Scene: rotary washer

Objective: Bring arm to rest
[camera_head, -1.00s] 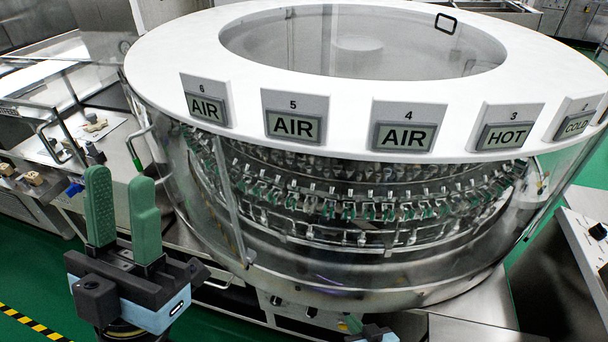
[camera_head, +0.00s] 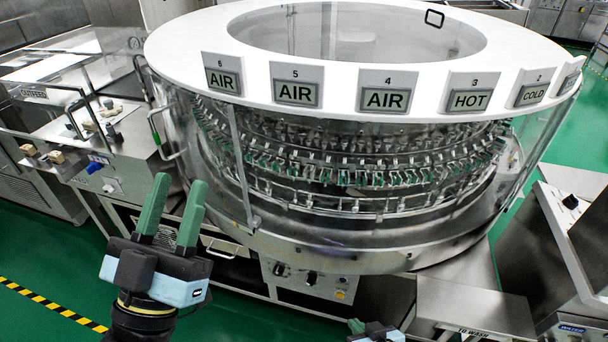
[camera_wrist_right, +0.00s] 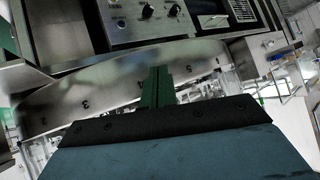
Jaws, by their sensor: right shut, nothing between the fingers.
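My left gripper (camera_head: 178,182) stands in front of the washer's lower left side. Its two green fingers point up, apart and empty. My right gripper (camera_head: 357,325) shows only partly at the bottom edge of the head view. In the right wrist view its green fingers (camera_wrist_right: 158,72) are together with nothing between them. The rotary washer (camera_head: 240,49) is a large round machine with a white top ring and clear walls. Both grippers appear apart from it.
A steel side station (camera_head: 130,140) stands left of the washer. A control panel (camera_head: 312,280) with knobs sits below the drum. A steel ledge (camera_head: 475,305) and another unit (camera_head: 575,225) are at the right. Green floor (camera_head: 50,250) is clear at the lower left.

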